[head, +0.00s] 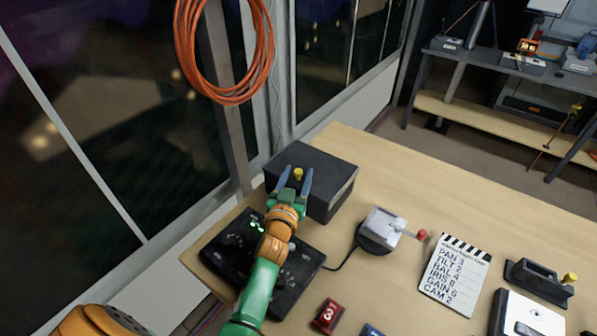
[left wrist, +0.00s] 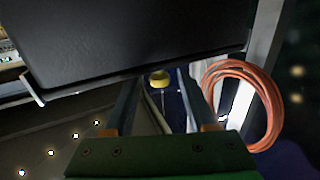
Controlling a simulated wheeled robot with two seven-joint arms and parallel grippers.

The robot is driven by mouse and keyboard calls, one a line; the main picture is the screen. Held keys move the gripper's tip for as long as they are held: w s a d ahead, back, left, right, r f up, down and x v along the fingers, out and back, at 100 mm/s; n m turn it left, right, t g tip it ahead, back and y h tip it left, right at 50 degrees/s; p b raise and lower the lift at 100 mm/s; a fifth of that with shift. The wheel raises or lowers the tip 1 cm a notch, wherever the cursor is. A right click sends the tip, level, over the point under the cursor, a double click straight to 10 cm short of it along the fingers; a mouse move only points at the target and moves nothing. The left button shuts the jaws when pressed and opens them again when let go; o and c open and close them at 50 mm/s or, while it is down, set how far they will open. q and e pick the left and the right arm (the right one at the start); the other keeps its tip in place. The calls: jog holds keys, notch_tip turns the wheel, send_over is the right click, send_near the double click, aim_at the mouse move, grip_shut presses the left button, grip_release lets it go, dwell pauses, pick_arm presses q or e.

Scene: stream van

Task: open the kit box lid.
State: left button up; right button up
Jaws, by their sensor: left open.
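The kit box (head: 325,167) is a dark box at the back left edge of the table, and its lid looks shut. A yellow knob (head: 298,174) shows at its left part. It also shows in the left wrist view (left wrist: 159,77), below the edge of a large dark panel. My left gripper (head: 295,180) is open, with its two blue-grey fingers on either side of the knob in the picture. The left wrist view shows the fingers (left wrist: 157,80) apart with the knob between them; I cannot tell whether they touch it. My right gripper is not in view.
A black control panel (head: 238,262) with green lights lies under my left arm. A grey device with a red-tipped lever (head: 383,228), a clapper slate (head: 455,274) and a red number block (head: 328,315) stand to the right. An orange cable coil (head: 268,50) hangs behind. The table's back right is clear.

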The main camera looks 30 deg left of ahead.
pick_arm(q)
jog(key=shift+w+a, duration=0.2)
jog(key=shift+w, duration=0.4)
grip_shut()
dwell(1.1)
